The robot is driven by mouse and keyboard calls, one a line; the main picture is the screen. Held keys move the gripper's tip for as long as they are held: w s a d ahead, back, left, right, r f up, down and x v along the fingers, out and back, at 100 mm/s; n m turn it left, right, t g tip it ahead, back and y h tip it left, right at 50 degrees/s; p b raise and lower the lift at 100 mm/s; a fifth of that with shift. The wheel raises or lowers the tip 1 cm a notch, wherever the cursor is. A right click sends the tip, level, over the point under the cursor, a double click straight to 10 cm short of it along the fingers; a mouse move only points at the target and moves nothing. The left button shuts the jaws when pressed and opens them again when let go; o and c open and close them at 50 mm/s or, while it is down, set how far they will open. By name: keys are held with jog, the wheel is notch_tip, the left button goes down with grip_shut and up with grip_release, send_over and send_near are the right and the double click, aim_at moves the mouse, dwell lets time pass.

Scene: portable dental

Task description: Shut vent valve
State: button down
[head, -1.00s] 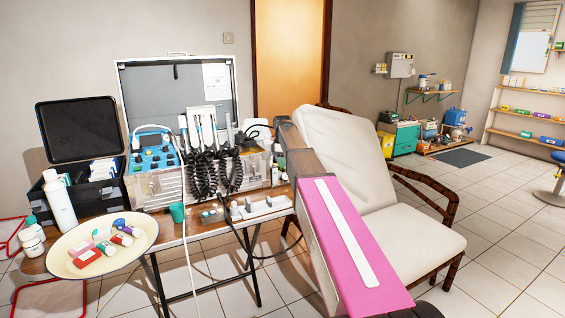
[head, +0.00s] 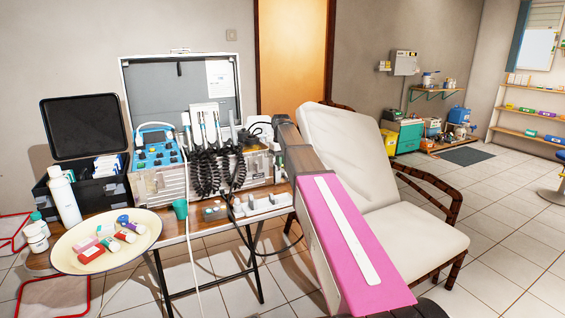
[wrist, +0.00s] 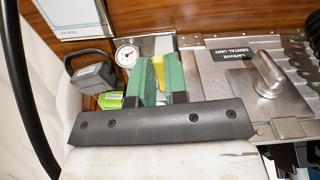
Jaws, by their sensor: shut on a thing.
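My gripper (wrist: 160,82), with green finger pads, is closed around a yellow part (wrist: 160,70) in the wrist view. This yellow part looks like the vent valve's handle; the pads hide most of it, and its valve position cannot be told. A round white pressure gauge (wrist: 127,55) sits just left of the fingers. To the right is the metal top of the dental unit (wrist: 292,101), with a grey lever (wrist: 269,74) and a black label. In the head view my pink and grey arm reaches to the right end of the dental unit (head: 160,184); the gripper is hidden there.
A dark grey padlock-shaped object (wrist: 94,77) and a small green box (wrist: 110,100) lie left of the fingers. In the head view, a cream tray (head: 75,266) stands front left, and a white reclining chair (head: 345,150) stands close right of my arm.

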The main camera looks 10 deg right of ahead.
jog(key=shift+a+m, duration=0.15)
jog(key=shift+m, duration=0.35)
jog(key=c, duration=1.1)
grip_release()
jog(key=shift+c, duration=0.2)
notch_tip(320, 180, up, 11)
jog(key=shift+s, duration=0.1)
